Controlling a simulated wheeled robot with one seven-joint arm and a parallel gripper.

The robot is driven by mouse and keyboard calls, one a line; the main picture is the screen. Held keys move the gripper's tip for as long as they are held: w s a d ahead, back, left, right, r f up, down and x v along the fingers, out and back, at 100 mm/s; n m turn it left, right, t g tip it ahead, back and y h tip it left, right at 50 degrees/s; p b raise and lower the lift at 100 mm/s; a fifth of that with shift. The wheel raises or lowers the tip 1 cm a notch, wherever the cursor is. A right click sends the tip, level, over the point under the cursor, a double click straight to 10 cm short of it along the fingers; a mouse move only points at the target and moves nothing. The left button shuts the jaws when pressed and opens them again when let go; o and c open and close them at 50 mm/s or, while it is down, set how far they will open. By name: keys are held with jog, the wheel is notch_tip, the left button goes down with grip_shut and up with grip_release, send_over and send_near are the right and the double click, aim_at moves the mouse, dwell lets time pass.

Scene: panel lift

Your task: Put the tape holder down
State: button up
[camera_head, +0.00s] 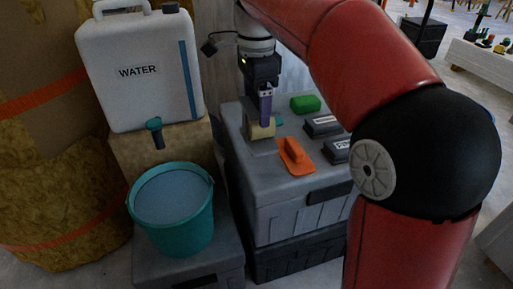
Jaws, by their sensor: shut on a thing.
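My gripper (265,124) points down over the left part of the grey case's lid (268,176). Its purple fingers are shut on a small beige thing with a bit of teal showing at its right, which looks like the tape holder (258,132). The tape holder is at or just above the lid; I cannot tell whether it touches. The fingers hide part of it.
An orange trowel-like tool (295,157) lies close to the right. A green block (305,103) and two dark labelled boxes (323,125) (338,151) stand on the lid. A teal bucket (172,216) and white water canister (140,85) stand left.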

aim_at(256, 140)
notch_tip(256, 140, down, 9)
jog(key=shift+b, duration=0.65)
jog(key=shift+f, duration=0.55)
jog(key=shift+c, duration=0.9)
jog(key=o, duration=1)
jog(key=shift+f, duration=0.1)
jog(key=shift+o, duration=0.5)
jog(key=shift+f+b, duration=0.25)
jog(key=shift+b, duration=0.4)
jog(key=r+p, duration=0.1)
jog(key=r, duration=0.3)
jog(key=r+p, duration=0.1)
jog(key=r, duration=0.3)
jog(key=shift+s+d+p, duration=0.1)
jog(key=shift+d+p, duration=0.1)
jog(key=shift+p, duration=0.1)
jog(key=shift+s+d+r, duration=0.1)
jog(key=shift+r, duration=0.05)
jog(key=s+d+f+n+t, duration=0.2)
jog(key=s+d+f+n, duration=0.3)
jog(key=s, duration=0.5)
jog(key=s+d+f+n+t, duration=0.3)
jog(key=s+d+f+n, duration=0.2)
jog(key=s+d+n, duration=0.3)
jog(key=shift+s+f+n+t, duration=0.25)
jog(key=shift+s+n+t, duration=0.05)
jog(key=shift+s+n, duration=0.6)
jog(key=shift+r, duration=0.15)
